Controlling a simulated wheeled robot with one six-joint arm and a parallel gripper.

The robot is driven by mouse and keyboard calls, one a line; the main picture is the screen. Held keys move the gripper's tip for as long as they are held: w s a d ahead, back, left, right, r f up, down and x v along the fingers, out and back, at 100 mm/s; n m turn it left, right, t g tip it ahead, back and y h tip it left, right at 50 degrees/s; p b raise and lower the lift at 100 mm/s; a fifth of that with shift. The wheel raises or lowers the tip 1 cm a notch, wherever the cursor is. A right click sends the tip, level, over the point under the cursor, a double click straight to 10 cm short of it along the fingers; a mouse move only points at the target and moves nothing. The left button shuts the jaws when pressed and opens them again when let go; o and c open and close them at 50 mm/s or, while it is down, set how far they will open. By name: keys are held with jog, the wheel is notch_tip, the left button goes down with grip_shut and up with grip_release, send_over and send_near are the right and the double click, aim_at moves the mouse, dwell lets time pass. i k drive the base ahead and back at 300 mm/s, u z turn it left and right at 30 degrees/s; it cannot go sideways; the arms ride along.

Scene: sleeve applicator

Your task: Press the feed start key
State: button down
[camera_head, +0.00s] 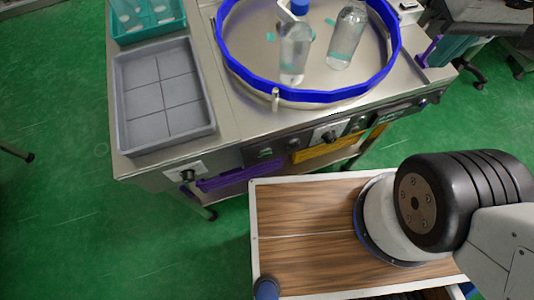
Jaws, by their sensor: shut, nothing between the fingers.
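The front panel (310,141) of the steel machine carries several small keys and knobs. One small key with a pale label (265,153) sits at its left part, and a knob on a white plate (330,135) sits near the middle. Another knob on a white plate (187,175) is further left. The labels are too small to read, so I cannot tell which is the feed start key. My gripper is not in this view; only lower parts of my arm show at the right.
A blue-rimmed round table (300,97) on the machine holds clear bottles (346,38). A grey divided tray (165,95) and a teal crate (148,33) stand left. Purple (225,179) and yellow (325,149) parts show below the panel. Green floor is open at left.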

aim_at(268, 154)
jog(key=u, duration=1.3)
jog(key=k, duration=0.8)
jog(key=z, duration=1.25)
